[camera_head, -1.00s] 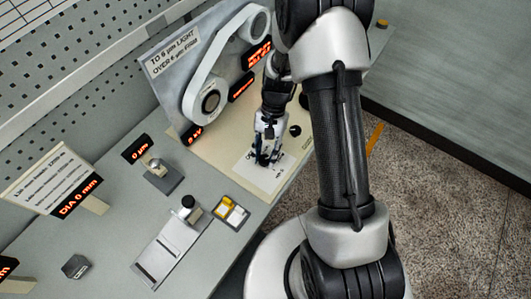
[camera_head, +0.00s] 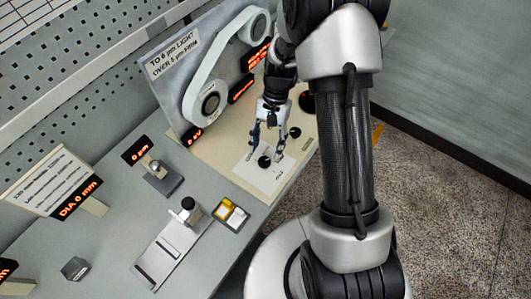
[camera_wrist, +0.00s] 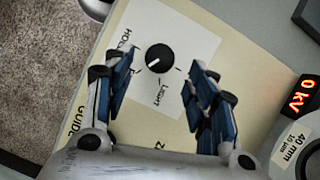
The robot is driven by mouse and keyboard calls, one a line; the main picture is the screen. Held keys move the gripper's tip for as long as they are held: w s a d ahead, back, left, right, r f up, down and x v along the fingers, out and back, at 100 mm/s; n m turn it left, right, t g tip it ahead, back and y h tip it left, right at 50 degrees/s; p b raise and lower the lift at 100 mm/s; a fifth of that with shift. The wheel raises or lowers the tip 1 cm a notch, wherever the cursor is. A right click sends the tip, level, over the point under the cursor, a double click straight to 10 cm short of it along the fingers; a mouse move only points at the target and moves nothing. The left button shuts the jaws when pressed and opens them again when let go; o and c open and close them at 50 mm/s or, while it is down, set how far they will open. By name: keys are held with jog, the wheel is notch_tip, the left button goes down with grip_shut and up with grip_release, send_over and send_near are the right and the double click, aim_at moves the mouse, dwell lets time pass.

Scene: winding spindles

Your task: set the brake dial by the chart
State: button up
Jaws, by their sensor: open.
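The brake dial is a black round knob (camera_head: 265,162) on a white card (camera_head: 262,178). In the wrist view the knob (camera_wrist: 160,58) shows a white pointer mark toward the lower left, between the words HOLD and LIGHT. Other lettering on the card is partly hidden. My gripper (camera_head: 267,148) is open and empty above the knob; its blue-padded fingers (camera_wrist: 160,75) stand apart on either side of it in the wrist view. The chart (camera_head: 175,52) on the grey panel reads TO 6 µm LIGHT, OVER 6 µm FIRM.
A gauge display (camera_head: 137,150) reads 0 µm beside a small stand (camera_head: 160,177). A tape reel (camera_head: 207,103) is on the panel. A slide fixture (camera_head: 168,245) and a small tray (camera_head: 231,214) stand in front.

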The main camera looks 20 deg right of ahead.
jog(key=v, duration=0.7)
jog(key=shift+r, duration=0.3)
jog(key=shift+w, duration=0.1)
